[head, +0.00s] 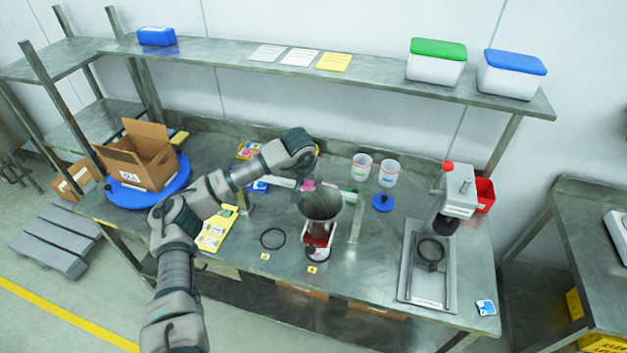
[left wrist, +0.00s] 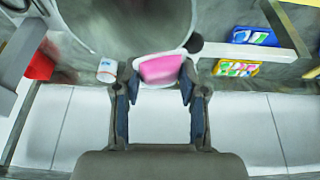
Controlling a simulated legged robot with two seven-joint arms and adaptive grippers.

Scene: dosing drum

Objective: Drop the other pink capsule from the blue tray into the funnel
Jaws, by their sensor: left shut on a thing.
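My left gripper (head: 309,179) is just behind and above the metal funnel (head: 321,206) in the head view. In the left wrist view its fingers (left wrist: 160,85) are shut on a pink capsule (left wrist: 160,67), which also shows as a small pink patch in the head view (head: 308,185). The funnel's grey bowl (left wrist: 120,25) fills the upper middle of the left wrist view, close to the capsule. My right gripper is not in view.
A jar with red contents (head: 317,241) stands under the funnel. A black ring (head: 272,239) and a yellow tray (head: 217,230) are to the left.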

